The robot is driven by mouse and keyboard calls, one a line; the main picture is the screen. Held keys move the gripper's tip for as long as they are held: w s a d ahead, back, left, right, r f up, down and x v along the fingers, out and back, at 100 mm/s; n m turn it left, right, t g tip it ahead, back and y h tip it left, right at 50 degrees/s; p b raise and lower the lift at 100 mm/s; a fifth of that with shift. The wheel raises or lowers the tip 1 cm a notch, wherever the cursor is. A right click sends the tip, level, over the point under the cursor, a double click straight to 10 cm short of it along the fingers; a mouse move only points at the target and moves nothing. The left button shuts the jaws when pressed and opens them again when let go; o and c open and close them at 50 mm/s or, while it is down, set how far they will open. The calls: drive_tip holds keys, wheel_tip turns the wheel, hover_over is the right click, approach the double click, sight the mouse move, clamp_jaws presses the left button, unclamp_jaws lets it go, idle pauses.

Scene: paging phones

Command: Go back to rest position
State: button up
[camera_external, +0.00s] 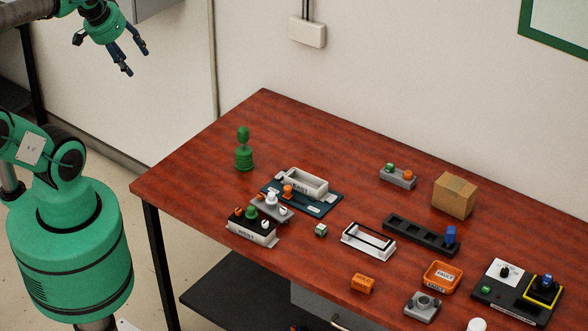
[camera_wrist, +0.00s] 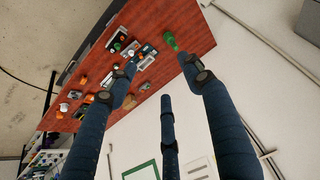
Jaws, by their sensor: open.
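My gripper (camera_external: 128,60) hangs high at the top left of the external view, off the left end of the table and well above it. Its dark fingers are spread, with nothing between them. In the wrist view the blue fingers of my gripper (camera_wrist: 165,85) stand apart, with the table and wall behind them. The red-brown wooden table (camera_external: 190,160) lies to the right of and below my gripper. None of the table's objects touches my gripper.
A green figure (camera_external: 244,150) stands at the table's far left. Near it are a white tray (camera_external: 301,183) and a labelled block holder (camera_external: 250,230). A cardboard box (camera_external: 454,195), an orange tray (camera_external: 441,276) and a black panel (camera_external: 480,293) stand farther right. The space around my gripper is free.

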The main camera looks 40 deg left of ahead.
drive_tip(key=shift+f, duration=0.15)
wheel_tip(320, 180, down, 17)
drive_tip(key=b, duration=1.7)
drive_tip(key=shift+f+b, duration=0.15)
drive_tip(key=shift+b, duration=0.15)
